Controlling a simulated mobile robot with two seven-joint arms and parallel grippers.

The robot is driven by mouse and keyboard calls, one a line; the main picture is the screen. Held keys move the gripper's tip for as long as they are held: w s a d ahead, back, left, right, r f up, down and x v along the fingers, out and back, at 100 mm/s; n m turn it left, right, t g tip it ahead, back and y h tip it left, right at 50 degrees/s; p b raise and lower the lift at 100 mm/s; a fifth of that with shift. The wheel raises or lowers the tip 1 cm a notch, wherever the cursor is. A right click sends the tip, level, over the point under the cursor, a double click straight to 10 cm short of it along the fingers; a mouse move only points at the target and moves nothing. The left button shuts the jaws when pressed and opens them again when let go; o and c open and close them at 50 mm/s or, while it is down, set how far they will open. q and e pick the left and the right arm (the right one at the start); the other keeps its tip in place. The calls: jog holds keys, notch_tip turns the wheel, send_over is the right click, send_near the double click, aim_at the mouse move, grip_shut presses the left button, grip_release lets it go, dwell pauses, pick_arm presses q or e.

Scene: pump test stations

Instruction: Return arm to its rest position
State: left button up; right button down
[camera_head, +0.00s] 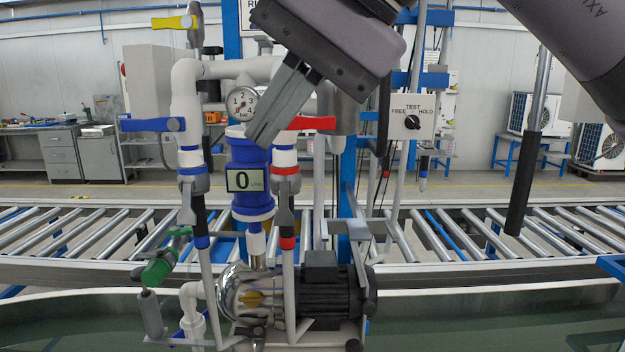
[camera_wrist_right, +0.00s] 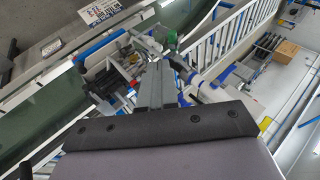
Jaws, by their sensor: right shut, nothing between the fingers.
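My right gripper (camera_head: 277,106) comes in from the upper right in the head view. Its grey fingers are together and empty, and they slant down in front of the pump station's upper pipes, near the gauge (camera_head: 242,103) and the red valve handle (camera_head: 305,123). I cannot tell whether they touch anything. In the right wrist view the shut fingers (camera_wrist_right: 155,85) point toward the pump station (camera_wrist_right: 112,82). The right forearm fills the top right of the head view. The gripper body hides part of the upper pipes. My left gripper is in neither view.
The pump (camera_head: 290,290) stands low at the front, with a blue meter (camera_head: 250,180) reading 0 above it. A yellow handle (camera_head: 172,22), a blue handle (camera_head: 152,124) and a green valve (camera_head: 160,268) stick out left. A TEST switch box (camera_head: 411,117) is at right. A roller conveyor (camera_head: 85,232) runs behind.

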jog(key=s+a+f+m+g+y, duration=0.2)
jog(key=a+f+m+g+y, duration=0.3)
jog(key=f+m+g+y, duration=0.3)
jog(key=w+d+f+n+t+h, duration=0.1)
jog(key=w+d+f+n+t, duration=0.35)
jog(key=f+n+t, duration=0.45)
jog(key=w+d+f+n+t, duration=0.3)
jog(key=d+f+n+t, duration=0.35)
jog(key=n, duration=0.45)
jog(key=w+d+f+n+t+h, duration=0.1)
jog(key=w+d+f+n+t, duration=0.3)
jog(key=f+n+t, duration=0.5)
jog(key=s+d+f+m+g+h, duration=0.25)
jog(key=d+f+m+h, duration=0.2)
jog(key=f, duration=0.35)
jog(key=s+d+f+m+g+h, duration=0.1)
jog(key=s+d+f+m+h, duration=0.25)
jog(key=f+m, duration=0.35)
jog(key=s+d+f+m+g+h, duration=0.1)
jog(key=s+d+f+m+g, duration=0.1)
jog(key=s+f, duration=0.5)
jog(key=s+d+f+m+g+h, duration=0.1)
jog(key=s+d+f+m+g, duration=0.2)
jog(key=s+f, duration=0.4)
jog(key=shift+d+f+m+g+h, duration=0.25)
jog(key=shift+m+g+h, duration=0.15)
jog(key=shift+g, duration=0.1)
